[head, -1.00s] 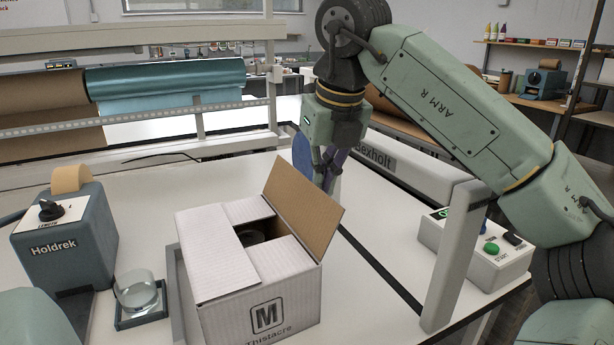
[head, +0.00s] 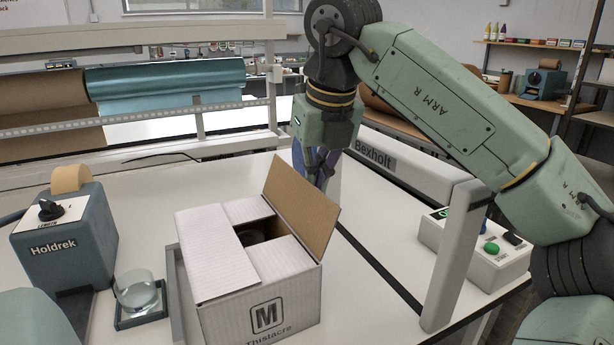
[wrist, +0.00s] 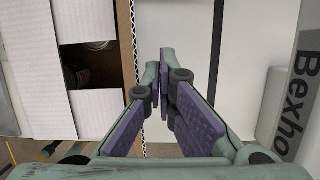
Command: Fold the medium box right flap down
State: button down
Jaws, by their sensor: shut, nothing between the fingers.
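The medium box (head: 262,305), white with an M label, stands on the table, with other flaps folded inward and a gap between them showing a dark round item (head: 250,237). Its right flap (head: 302,207) stands up, tilted outward to the right, brown inner face toward the opening. My gripper (head: 318,178) is shut and empty, pointing down behind and just right of the flap's upper part. In the wrist view, my gripper (wrist: 162,85) is beside the flap's edge (wrist: 128,70), over the bare table. I cannot tell whether it touches the flap.
A tape dispenser (head: 65,235) and a small glass dish (head: 136,293) stand left of the box. A Bexholt sealing machine (head: 400,165) with an upright post and a button panel (head: 478,250) lies to the right. Table between box and machine is clear.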

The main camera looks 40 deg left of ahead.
jog(key=shift+s+a, duration=0.3)
jog(key=shift+s, duration=0.5)
jog(key=shift+s+a, duration=0.25)
jog(key=shift+s, duration=0.6)
jog(key=shift+s+a, duration=0.3)
jog(key=shift+s, duration=0.5)
jog(key=s, duration=0.2)
jog(key=s+a+f+b, duration=0.1)
jog(key=shift+s+a+f, duration=0.1)
jog(key=shift+s, duration=0.1)
jog(key=shift+s+a+f+b, duration=0.1)
jog(key=shift+s+f+b, duration=0.15)
jog(key=shift+f+b, duration=0.15)
jog(key=shift+s+a+f+b, duration=0.1)
jog(key=shift+s+f+b, duration=0.15)
jog(key=shift+f, duration=0.25)
